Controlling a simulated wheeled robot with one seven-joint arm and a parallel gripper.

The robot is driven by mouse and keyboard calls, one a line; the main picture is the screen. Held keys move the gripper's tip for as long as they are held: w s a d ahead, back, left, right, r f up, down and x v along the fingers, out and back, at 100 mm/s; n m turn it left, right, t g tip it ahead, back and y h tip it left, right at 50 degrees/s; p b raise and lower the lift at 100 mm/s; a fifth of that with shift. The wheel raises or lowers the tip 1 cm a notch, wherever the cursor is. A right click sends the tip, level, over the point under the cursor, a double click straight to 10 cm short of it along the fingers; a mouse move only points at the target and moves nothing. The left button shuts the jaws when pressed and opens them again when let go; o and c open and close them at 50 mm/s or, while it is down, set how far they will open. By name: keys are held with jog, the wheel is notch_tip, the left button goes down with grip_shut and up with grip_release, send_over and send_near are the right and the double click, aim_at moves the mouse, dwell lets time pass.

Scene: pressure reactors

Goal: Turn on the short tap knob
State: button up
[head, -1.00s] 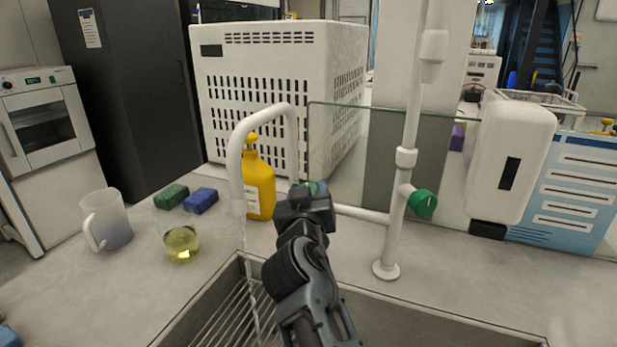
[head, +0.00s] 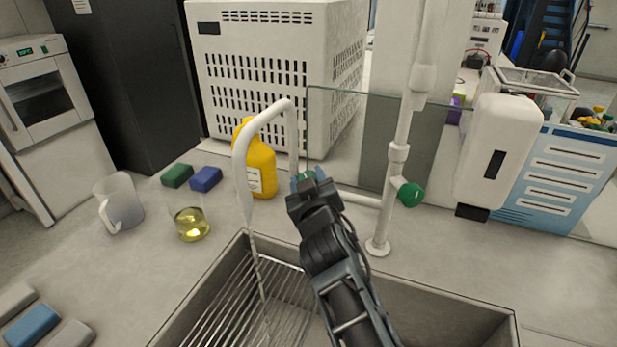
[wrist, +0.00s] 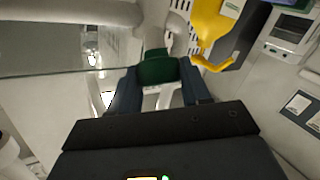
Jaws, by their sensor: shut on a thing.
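The short tap (head: 241,165) is a white curved spout over the sink, with a thin stream of water (head: 256,265) running from it. Its green knob (head: 305,176) shows only in part behind my gripper (head: 308,187) in the head view. In the wrist view the green knob (wrist: 158,66) sits between the two blue-grey fingers of my gripper (wrist: 157,82), which is shut on it. A second green knob (head: 411,194) is on the tall white pipe to the right, apart from my gripper.
The metal sink (head: 440,308) with a wire rack lies below my arm. A yellow bottle (head: 262,165) and a glass panel (head: 340,125) stand behind the tap. A flask with yellow liquid (head: 192,224), sponges (head: 206,179) and a jug (head: 119,203) are at left.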

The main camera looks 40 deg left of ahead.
jog(key=shift+r, duration=0.2)
jog(key=o, duration=0.8)
jog(key=shift+f, duration=0.1)
jog(key=shift+c, duration=0.2)
jog(key=shift+s+d, duration=0.35)
jog(key=shift+d, duration=0.05)
jog(key=v, duration=0.6)
jog(key=shift+s+d, duration=0.2)
jog(key=shift+s, duration=0.1)
